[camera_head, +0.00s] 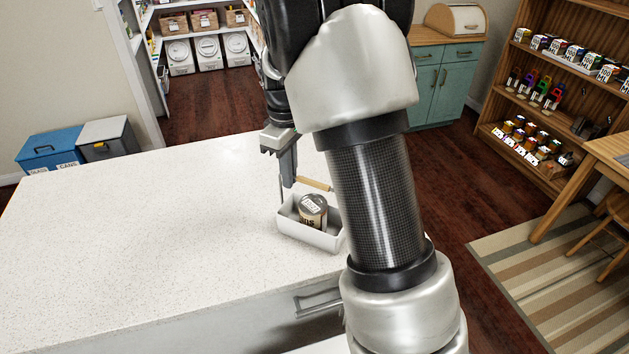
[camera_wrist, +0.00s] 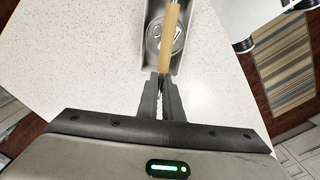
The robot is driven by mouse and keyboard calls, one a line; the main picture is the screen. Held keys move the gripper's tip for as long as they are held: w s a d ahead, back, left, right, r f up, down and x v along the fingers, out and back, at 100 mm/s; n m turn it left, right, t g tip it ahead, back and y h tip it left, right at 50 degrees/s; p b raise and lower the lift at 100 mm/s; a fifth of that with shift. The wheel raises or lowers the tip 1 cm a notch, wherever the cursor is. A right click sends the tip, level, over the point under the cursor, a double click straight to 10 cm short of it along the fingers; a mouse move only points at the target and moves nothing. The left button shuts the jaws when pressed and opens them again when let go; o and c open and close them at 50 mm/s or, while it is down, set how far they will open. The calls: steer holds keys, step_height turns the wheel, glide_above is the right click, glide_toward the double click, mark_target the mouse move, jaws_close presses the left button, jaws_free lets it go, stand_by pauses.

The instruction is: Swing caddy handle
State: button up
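The caddy (camera_head: 307,235) is a small light grey open box on the white counter, with a can (camera_head: 313,208) inside. Its wooden handle bar (camera_head: 316,184) shows raised above the far side of the box, on a thin metal arm. My gripper (camera_head: 288,183) points down at the left end of the bar. In the wrist view, the bar (camera_wrist: 170,40) runs across the can lid (camera_wrist: 157,36), and its near end meets my fingertips (camera_wrist: 162,77). The fingers are close together; whether they grip the bar's end I cannot tell. My arm hides the caddy's right end.
The counter (camera_head: 130,220) is clear to the left of the caddy. The caddy stands near its right edge. Blue and grey bins (camera_head: 52,148) stand beyond the counter's left side. A drawer handle (camera_head: 318,302) juts from the counter's front. A wooden shelf (camera_head: 560,90) stands far right.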

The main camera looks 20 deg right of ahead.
steer(key=shift+s+a+f+b, duration=0.2)
steer(key=shift+s+a+b, duration=0.1)
steer(key=shift+s+a, duration=0.8)
steer(key=shift+a+f, duration=0.1)
steer(key=shift+s+a+f+b, duration=0.25)
steer(key=shift+s+a+b, duration=0.05)
steer(key=shift+s+a, duration=0.2)
steer(key=shift+s+a+f+b, duration=0.25)
steer(key=shift+s+a, duration=0.15)
steer(key=shift+s, duration=0.05)
